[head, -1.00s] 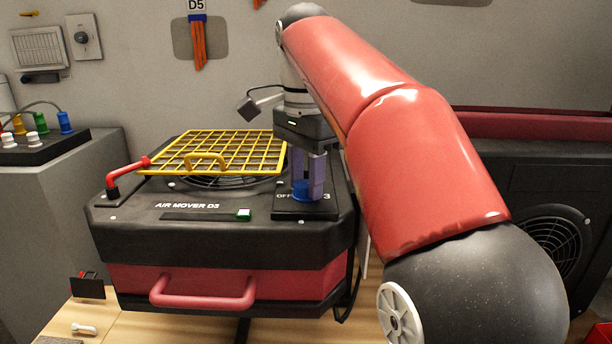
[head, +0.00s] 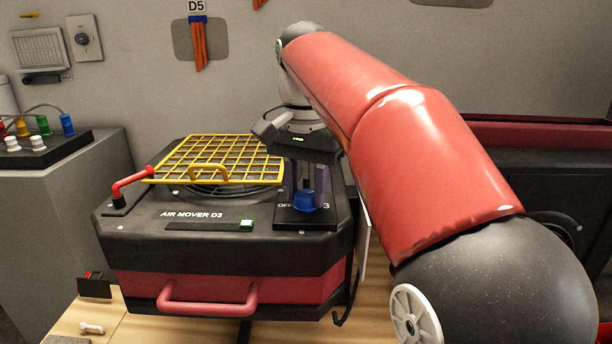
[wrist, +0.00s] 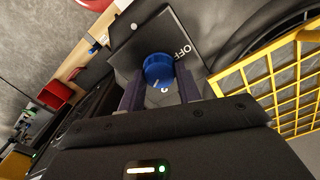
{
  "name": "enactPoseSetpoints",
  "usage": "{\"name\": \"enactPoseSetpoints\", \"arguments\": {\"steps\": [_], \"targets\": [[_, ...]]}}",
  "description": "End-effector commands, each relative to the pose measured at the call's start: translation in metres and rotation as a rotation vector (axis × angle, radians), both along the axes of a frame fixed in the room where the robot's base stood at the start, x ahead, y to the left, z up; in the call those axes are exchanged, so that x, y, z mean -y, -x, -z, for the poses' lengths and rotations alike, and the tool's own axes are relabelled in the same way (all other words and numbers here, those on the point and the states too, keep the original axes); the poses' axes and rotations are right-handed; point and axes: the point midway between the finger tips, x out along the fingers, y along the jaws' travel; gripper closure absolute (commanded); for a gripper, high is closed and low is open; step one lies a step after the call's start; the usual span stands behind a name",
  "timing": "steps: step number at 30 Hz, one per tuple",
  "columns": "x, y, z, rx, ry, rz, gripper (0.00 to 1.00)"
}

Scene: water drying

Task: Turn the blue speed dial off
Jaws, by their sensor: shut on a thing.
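The blue speed dial (head: 304,203) sits on a black plate at the right front of the air mover's top. Its "OFF" label is to the left of it and a "3" to the right. My gripper (head: 306,194) points straight down, shut on the dial with a finger on each side. In the wrist view the blue dial (wrist: 158,68) lies between the two dark purple fingers of my gripper (wrist: 159,82). A white mark shows on the dial's near side, and "OFF" is printed to its upper right. The dial's exact setting is hard to tell.
The yellow grille (head: 216,158) covers the fan opening left of my gripper. A red lever (head: 132,180) touches its left side. A grey stand (head: 75,200) with coloured plugs is at left.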

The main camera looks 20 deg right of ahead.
Motion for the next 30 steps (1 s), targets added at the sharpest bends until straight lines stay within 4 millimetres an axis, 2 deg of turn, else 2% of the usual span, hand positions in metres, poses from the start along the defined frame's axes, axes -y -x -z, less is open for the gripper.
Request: {"name": "enactPoseSetpoints", "arguments": {"steps": [30], "targets": [[-0.0019, -0.0008, -0.0001, 0.002, 0.000, -0.964, 0.89]]}}
